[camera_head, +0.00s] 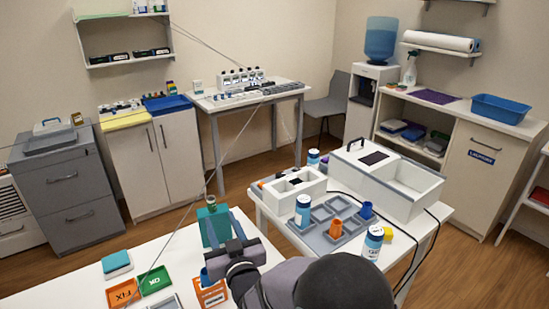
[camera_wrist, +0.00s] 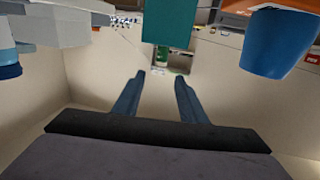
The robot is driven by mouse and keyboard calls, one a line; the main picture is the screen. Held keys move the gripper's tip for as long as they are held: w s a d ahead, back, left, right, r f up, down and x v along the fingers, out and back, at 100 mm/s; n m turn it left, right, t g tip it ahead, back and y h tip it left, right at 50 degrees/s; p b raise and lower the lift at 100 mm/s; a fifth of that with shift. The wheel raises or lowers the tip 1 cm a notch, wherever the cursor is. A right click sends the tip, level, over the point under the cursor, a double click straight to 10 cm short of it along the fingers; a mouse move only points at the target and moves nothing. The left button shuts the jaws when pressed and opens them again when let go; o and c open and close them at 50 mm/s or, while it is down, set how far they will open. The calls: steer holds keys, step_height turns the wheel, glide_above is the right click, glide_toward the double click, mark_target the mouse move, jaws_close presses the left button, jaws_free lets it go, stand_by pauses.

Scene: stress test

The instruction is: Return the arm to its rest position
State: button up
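My gripper shows in the wrist view (camera_wrist: 160,78) with its two blue-grey fingers apart and nothing held between them. In the head view my dark arm reaches up from the bottom edge, with the gripper over the near white table (camera_head: 190,248), in front of a teal block (camera_head: 212,230). The teal block also shows in the wrist view (camera_wrist: 168,22), beyond the fingertips. The arm partly hides the table's right side.
A green tray (camera_head: 155,280), an orange tray (camera_head: 122,292) and a teal-topped block (camera_head: 116,263) lie left of my arm. A blue cup (camera_wrist: 278,42) appears close in the wrist view. The right table holds a grey compartment tray (camera_head: 318,240), bottles and a white box (camera_head: 408,190).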

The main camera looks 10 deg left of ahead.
steer(key=s+d+f+g+h+p, duration=0.1)
steer(key=d+f+g+h+p, duration=0.2)
steer(key=d, duration=1)
steer(key=s+d+f+g+h+p, duration=0.15)
steer(key=d+g+h, duration=0.35)
steer(key=d, duration=0.7)
steer(key=s+d+m+g+h, duration=0.2)
steer(key=s+d+g, duration=0.1)
steer(key=s+d, duration=0.6)
steer(key=s+d+f+m+g+b, duration=0.2)
steer(key=s+d+f+b, duration=0.1)
steer(key=s+f, duration=0.25)
steer(key=s+d+f+m+g+b, duration=0.2)
steer(key=s+f+m+b, duration=0.1)
steer(key=s+f, duration=0.3)
step_height(320, 180, up, 30)
steer(key=s+p, duration=0.1)
steer(key=p, duration=2.8)
step_height(320, 180, down, 6)
steer(key=b, duration=0.5)
steer(key=shift+r, duration=0.1)
